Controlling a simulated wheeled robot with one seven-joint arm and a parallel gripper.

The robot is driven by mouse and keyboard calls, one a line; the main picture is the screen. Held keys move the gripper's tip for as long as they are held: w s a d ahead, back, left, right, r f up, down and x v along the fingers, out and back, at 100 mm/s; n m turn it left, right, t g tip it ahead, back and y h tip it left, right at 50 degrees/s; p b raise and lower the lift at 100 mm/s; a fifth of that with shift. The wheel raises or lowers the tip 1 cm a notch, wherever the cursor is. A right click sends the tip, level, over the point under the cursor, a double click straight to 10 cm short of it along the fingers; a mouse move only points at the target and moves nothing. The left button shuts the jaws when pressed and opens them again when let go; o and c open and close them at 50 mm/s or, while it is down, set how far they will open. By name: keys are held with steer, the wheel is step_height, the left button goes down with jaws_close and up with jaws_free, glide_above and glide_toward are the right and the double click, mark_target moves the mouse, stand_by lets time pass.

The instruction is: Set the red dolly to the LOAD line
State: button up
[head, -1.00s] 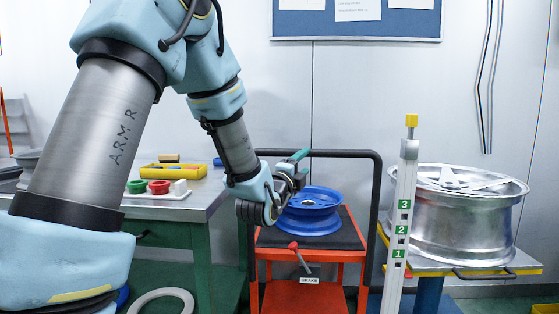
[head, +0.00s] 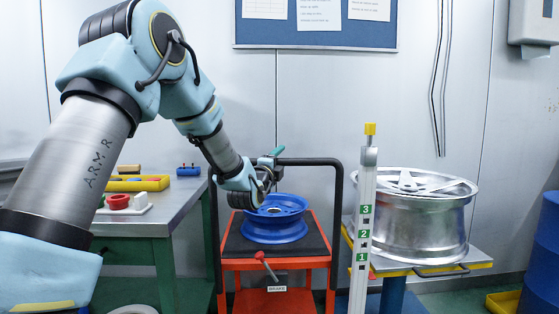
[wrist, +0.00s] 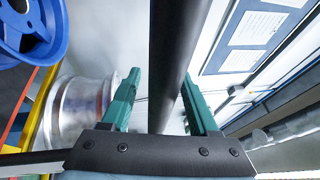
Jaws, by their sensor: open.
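The red dolly (head: 232,264) stands in the middle of the head view, with a black top mat and a black tubular push handle (head: 335,215). A blue wheel rim (head: 274,228) lies on it, and also shows in the wrist view (wrist: 28,32). My gripper (head: 277,152) is at the handle's top bar, near its middle. In the wrist view its teal fingers are open, one on each side of the black bar (wrist: 170,60), with gaps visible. A red-knobbed lever (head: 260,256) above a BRAKE label is on the dolly's front. No LOAD line is visible.
A steel-topped green bench (head: 165,220) is left of the dolly. A white numbered post (head: 362,230) stands close on its right. Behind that, a silver wheel (head: 415,225) sits on a yellow-edged stand. A blue drum (head: 545,245) is at far right.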

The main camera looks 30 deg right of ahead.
jaws_close()
stand_by(0.3)
stand_by(1.1)
